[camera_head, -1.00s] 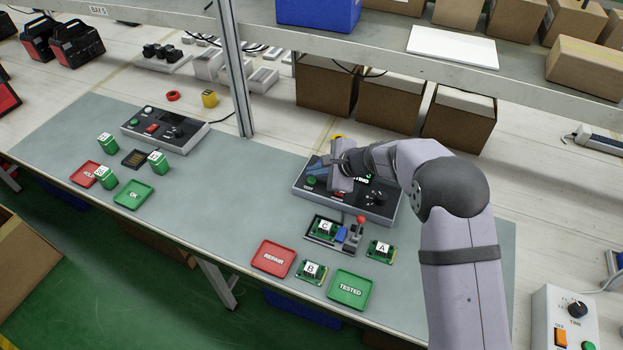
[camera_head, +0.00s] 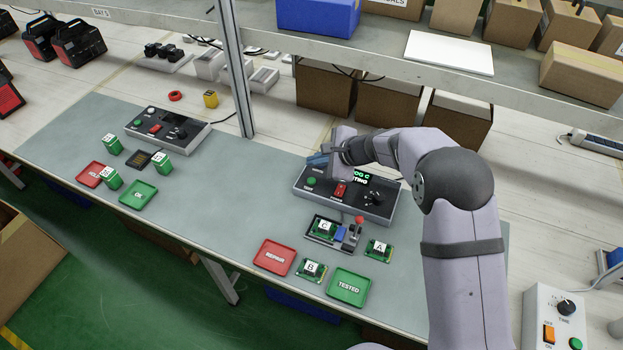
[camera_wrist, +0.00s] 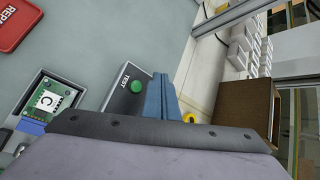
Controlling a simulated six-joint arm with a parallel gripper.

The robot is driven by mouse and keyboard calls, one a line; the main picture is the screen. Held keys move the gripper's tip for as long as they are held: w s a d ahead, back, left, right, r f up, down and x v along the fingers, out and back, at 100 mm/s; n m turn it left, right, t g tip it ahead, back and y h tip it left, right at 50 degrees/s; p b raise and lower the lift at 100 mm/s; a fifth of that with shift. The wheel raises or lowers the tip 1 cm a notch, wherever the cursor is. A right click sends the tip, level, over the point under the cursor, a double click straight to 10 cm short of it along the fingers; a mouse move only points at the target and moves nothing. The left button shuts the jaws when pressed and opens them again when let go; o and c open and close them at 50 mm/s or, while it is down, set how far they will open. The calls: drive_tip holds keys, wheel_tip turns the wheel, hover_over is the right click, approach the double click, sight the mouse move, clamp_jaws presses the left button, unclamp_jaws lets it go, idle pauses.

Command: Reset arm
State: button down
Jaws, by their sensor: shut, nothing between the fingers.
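My gripper (camera_head: 318,160) is at the back left of the right-hand test box (camera_head: 345,205), above it. Its blue fingers (camera_wrist: 160,97) show in the wrist view, shut and empty, close to the green TEST button (camera_wrist: 137,87). The box's display is partly hidden by my arm and shows green letters ending in "OG C" and "TING". Board C (camera_head: 323,229) sits in the test fixture (camera_head: 352,240) in front of the box, beside a lever with a red knob (camera_head: 360,219).
Board A (camera_head: 378,249) and board B (camera_head: 312,269) lie near the red REPAIR tray (camera_head: 273,256) and green TESTED tray (camera_head: 348,287). A second test box (camera_head: 167,130) stands at left. Cardboard boxes (camera_head: 391,104) stand behind, under a shelf (camera_head: 515,76). A metal post (camera_head: 236,80) rises left of my gripper.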

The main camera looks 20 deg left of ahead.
idle(0.4)
drive_tip(key=s+d+r+n+g+h, duration=0.1)
drive_tip(key=s+d+n+h, duration=0.2)
drive_tip(key=s+d, duration=0.6)
drive_tip(key=s+d+r+n+g+h, duration=0.1)
drive_tip(key=s+d+n+h, duration=0.2)
drive_tip(key=s+d, duration=0.6)
drive_tip(key=s+d+r+n+h, duration=0.1)
drive_tip(key=s+d+n, duration=0.5)
drive_tip(key=d, duration=1.6)
drive_tip(key=s+h, duration=0.1)
drive_tip(key=s, duration=0.2)
drive_tip(key=shift+s+d+r+n+g+h, duration=0.15)
drive_tip(key=shift+s+n+g+h, duration=0.15)
drive_tip(key=shift+s+g+h, duration=0.1)
drive_tip(key=shift+w, duration=0.15)
